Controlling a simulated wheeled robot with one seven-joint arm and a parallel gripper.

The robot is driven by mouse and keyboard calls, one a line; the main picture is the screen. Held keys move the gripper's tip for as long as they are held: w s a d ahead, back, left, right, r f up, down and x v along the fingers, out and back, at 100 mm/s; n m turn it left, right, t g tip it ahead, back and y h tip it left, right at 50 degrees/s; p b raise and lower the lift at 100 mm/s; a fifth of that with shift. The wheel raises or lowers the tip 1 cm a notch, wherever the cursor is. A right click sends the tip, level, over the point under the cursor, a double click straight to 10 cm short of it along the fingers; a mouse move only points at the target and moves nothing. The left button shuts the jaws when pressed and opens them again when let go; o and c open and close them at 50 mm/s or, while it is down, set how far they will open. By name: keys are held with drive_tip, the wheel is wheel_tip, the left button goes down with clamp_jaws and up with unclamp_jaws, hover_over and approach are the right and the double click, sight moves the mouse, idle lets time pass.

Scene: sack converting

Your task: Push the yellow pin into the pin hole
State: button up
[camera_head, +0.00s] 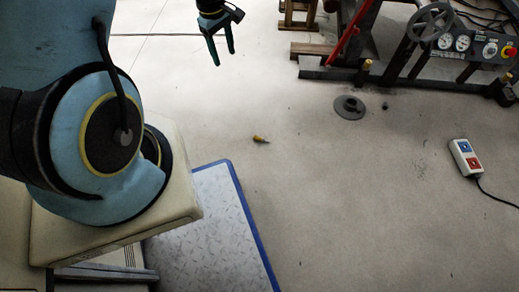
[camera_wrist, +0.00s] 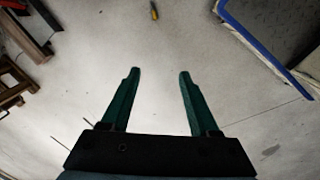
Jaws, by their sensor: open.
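The small yellow pin (camera_head: 261,139) lies on its side on the pale floor, its darker, thinner end to the right. It also shows at the top edge of the wrist view (camera_wrist: 154,12). My gripper (camera_head: 224,59) is open and empty, above and left of the pin in the head view. In the wrist view its two green fingers (camera_wrist: 159,72) are spread, with bare floor between them and the pin beyond their tips. I cannot make out the pin hole for sure; a machine frame (camera_head: 400,77) stands at the upper right.
A grey round disc (camera_head: 349,107) and a small dark piece (camera_head: 385,106) lie before the machine. A pendant box (camera_head: 465,157) with blue and red buttons and a cable is at right. A blue-edged metal plate (camera_head: 205,230) is at lower left. Floor around the pin is clear.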

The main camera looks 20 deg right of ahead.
drive_tip(key=s+d+f+n+b, duration=0.1)
drive_tip(key=d+f+b, duration=0.3)
drive_tip(key=f, duration=0.7)
drive_tip(key=s+d+f+n+y+b, duration=0.1)
drive_tip(key=d+f+b, duration=0.1)
drive_tip(key=f+b, duration=0.75)
drive_tip(key=s+d+f+n+b, duration=0.2)
drive_tip(key=d+f, duration=0.1)
drive_tip(key=f, duration=1.1)
drive_tip(key=b, duration=0.3)
hover_over(260, 138)
drive_tip(key=f, duration=0.5)
drive_tip(key=shift+w+a, duration=0.2)
drive_tip(key=f+b, duration=0.4)
drive_tip(key=f, duration=0.1)
drive_tip(key=shift+s+d, duration=0.1)
drive_tip(key=shift+d, duration=0.1)
clamp_jaws()
